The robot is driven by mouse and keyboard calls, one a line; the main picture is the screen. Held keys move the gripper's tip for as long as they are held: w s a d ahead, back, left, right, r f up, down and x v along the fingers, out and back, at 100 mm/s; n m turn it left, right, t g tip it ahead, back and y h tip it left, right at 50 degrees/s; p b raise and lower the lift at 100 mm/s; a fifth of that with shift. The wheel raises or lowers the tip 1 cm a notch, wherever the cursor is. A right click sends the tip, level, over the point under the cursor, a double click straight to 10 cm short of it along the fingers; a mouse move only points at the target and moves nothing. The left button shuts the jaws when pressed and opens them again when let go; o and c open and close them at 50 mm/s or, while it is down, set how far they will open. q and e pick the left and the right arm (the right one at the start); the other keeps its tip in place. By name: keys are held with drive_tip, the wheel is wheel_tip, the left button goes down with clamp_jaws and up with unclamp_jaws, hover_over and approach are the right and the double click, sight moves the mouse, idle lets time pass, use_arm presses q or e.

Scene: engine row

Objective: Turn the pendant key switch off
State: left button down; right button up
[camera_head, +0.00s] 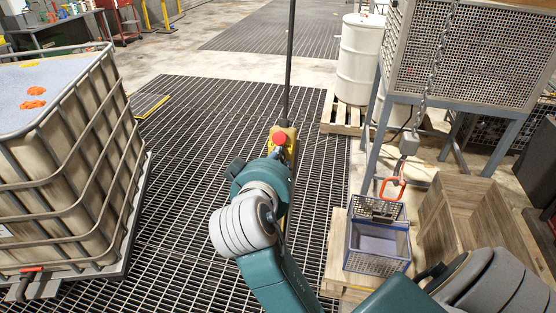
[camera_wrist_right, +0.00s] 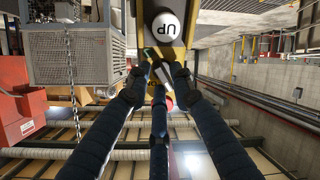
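The yellow pendant (camera_head: 289,146) with a red button (camera_head: 280,138) hangs upright on a dark cable in the head view. My right gripper is at the pendant's near side, mostly hidden behind my own wrist there. In the right wrist view, the pendant's yellow body (camera_wrist_right: 187,40) carries a white button marked UP (camera_wrist_right: 168,28). My right gripper (camera_wrist_right: 159,74) has its dark fingertips apart near the pendant's face. A small silvery part (camera_wrist_right: 163,73), perhaps the key switch, shows between them; contact and the key's angle cannot be told. My left gripper is not in view.
A caged liquid tank (camera_head: 65,150) stands at the left. A blue wire basket (camera_head: 378,240) and a wooden crate (camera_head: 462,215) stand at the right, below a mesh cage (camera_head: 475,50). A white drum (camera_head: 360,60) stands behind. The grated floor (camera_head: 200,120) around the pendant is clear.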

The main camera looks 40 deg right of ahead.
idle(0.4)
drive_tip(key=m, duration=0.6)
drive_tip(key=shift+g+h, duration=0.3)
drive_tip(key=shift+h, duration=0.1)
drive_tip(key=m, duration=0.4)
drive_tip(key=shift+w+a+f, duration=0.1)
drive_tip(key=shift+a, duration=0.05)
drive_tip(key=m, duration=0.2)
drive_tip(key=shift+m+g, duration=0.3)
drive_tip(key=shift+g, duration=0.1)
drive_tip(key=a+f+v, duration=0.1)
drive_tip(key=v, duration=1)
drive_tip(key=w+a+f+n+t+y+b, duration=0.1)
drive_tip(key=w+a+f+n+b, duration=0.1)
drive_tip(key=w+f+n, duration=0.45)
drive_tip(key=w+a+f+n+t+b, duration=0.1)
drive_tip(key=w+f+n+b, duration=0.2)
drive_tip(key=f, duration=0.6)
drive_tip(key=w+a+f+n+y+b, duration=0.1)
drive_tip(key=f+n, duration=0.1)
drive_tip(key=f, duration=0.8)
drive_tip(key=w+a+f+n+g+y+b, duration=0.1)
drive_tip(key=w+a+f+n+y+b, duration=0.1)
drive_tip(key=f, duration=0.8)
drive_tip(key=shift+a+f+n, duration=0.2)
drive_tip(key=shift+f+n, duration=0.1)
drive_tip(key=shift+n, duration=0.25)
